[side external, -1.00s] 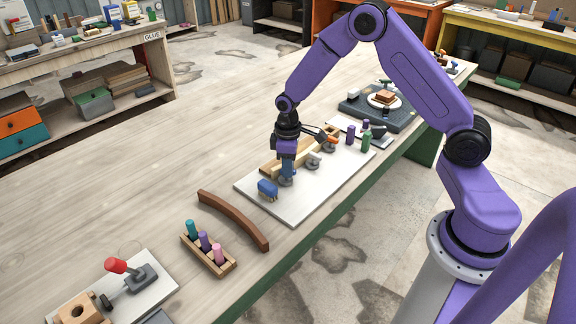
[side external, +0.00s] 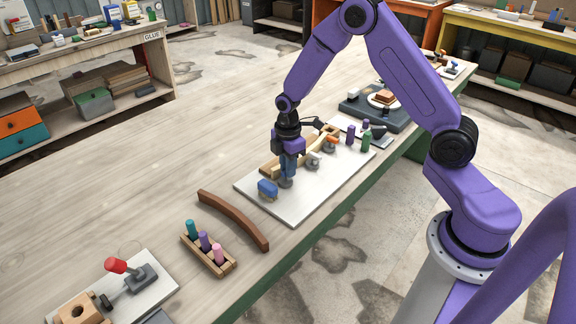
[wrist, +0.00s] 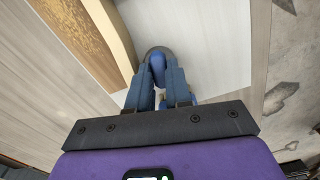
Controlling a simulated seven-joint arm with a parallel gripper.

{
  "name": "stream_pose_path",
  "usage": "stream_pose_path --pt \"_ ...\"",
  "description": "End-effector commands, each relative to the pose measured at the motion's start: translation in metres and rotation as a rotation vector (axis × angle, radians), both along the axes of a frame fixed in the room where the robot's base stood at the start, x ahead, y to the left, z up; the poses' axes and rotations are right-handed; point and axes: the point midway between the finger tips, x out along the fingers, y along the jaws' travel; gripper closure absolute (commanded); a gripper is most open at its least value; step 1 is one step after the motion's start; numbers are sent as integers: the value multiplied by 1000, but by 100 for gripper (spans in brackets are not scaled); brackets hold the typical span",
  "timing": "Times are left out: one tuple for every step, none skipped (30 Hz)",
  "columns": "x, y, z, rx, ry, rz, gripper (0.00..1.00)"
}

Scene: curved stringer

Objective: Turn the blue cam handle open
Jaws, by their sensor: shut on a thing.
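My gripper (side external: 288,176) points straight down over the white board and is shut on the blue cam handle. In the wrist view the blue handle (wrist: 157,68) shows between the two fingers of my gripper (wrist: 158,92), on a round grey base (wrist: 158,50). In the side view the fingers mostly hide the handle, and its grey base (side external: 286,184) shows just below them. How far the handle is turned is hard to tell. A white cam (side external: 313,161) and an orange cam (side external: 331,141) stand farther along the pale curved strip (side external: 296,160).
A blue block (side external: 267,188) sits on the white board (side external: 300,208) close left of my gripper. A brown curved strip (side external: 234,219) and a peg rack (side external: 222,262) lie nearer.

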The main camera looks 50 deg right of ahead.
Motion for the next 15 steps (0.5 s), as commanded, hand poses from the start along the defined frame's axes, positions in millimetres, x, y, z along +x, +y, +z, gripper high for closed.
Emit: stream_pose_path --pt "0 0 0 -1 1 35 100" --pt "0 0 0 0 1 55 100" --pt "0 0 1 0 1 81 100" --pt "0 0 1 0 1 99 100" --pt "0 0 1 0 1 118 100" --pt "0 0 0 0 0 139 100" --pt "0 0 0 0 0 153 100" --pt "0 0 0 0 0 167 100" --pt "0 0 0 0 0 183 100" --pt "0 0 1 0 0 195 100" --pt "0 0 0 0 0 205 100" --pt "0 0 1 0 0 216 100" --pt "0 0 1 0 0 224 100" --pt "0 0 1 0 0 231 100" --pt "0 0 1 0 0 238 100"
